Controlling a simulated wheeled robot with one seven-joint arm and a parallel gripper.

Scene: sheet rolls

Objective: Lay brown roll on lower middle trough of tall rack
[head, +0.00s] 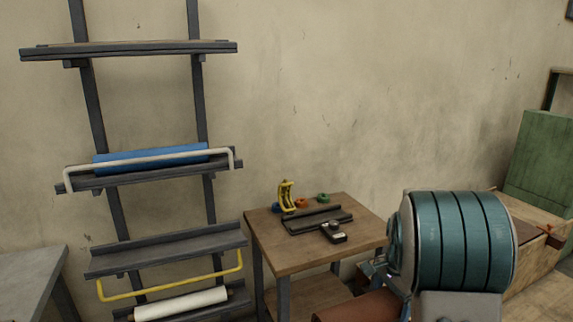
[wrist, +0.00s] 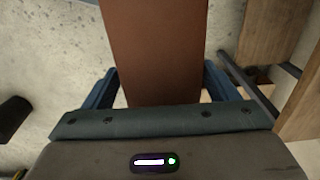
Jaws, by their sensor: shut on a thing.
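The brown roll (head: 358,306) is low in the head view, partly hidden by my arm. In the wrist view the brown roll (wrist: 155,45) runs away between the two blue fingers of my gripper (wrist: 159,84), which is shut on it. The tall dark rack (head: 94,105) stands against the wall at left. Its lower middle trough (head: 165,252) is empty. A yellow bar (head: 170,287) hangs below that trough's front edge. My gripper and the roll are right of the rack and apart from it.
A blue roll (head: 150,158) lies in the trough above, behind a white bar (head: 150,160). A white roll (head: 181,305) lies in the bottom trough. A wooden table (head: 300,241) with small tools stands between rack and arm. A grey table (head: 28,275) is at far left.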

